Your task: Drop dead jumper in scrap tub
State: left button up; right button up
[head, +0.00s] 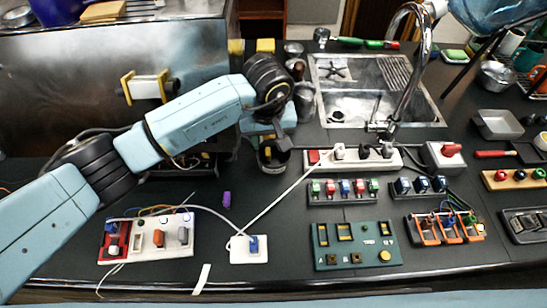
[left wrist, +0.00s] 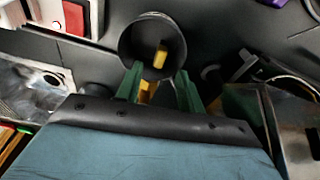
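The scrap tub, a dark round cup (head: 273,168), stands on the black worktop left of the power strip. In the left wrist view the round tub (left wrist: 124,48) shows from above, with a small yellow piece, seemingly the dead jumper (left wrist: 160,57), inside its rim. My left gripper (left wrist: 158,88) is at the tub, its two green fingers spread apart with a gap between them. Another yellow patch shows between the fingers; I cannot tell what it belongs to. In the head view the left gripper (head: 268,132) is just above the tub, its fingertips mostly hidden. My right gripper is not in view.
A power strip (head: 370,158) with a white cable lies right of the tub. The sink (head: 345,107) and tap (head: 408,50) are behind it. A green circuit board (head: 355,246) and a white switch panel (head: 150,238) lie in front. The steel brewer (head: 100,75) stands at the left.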

pick_arm(q)
jog(key=shift+r, duration=0.1)
notch_tip(320, 180, up, 13)
jog(key=s+b, duration=0.1)
jog(key=s, duration=0.1)
jog(key=shift+d, duration=0.15)
dwell(0.6)
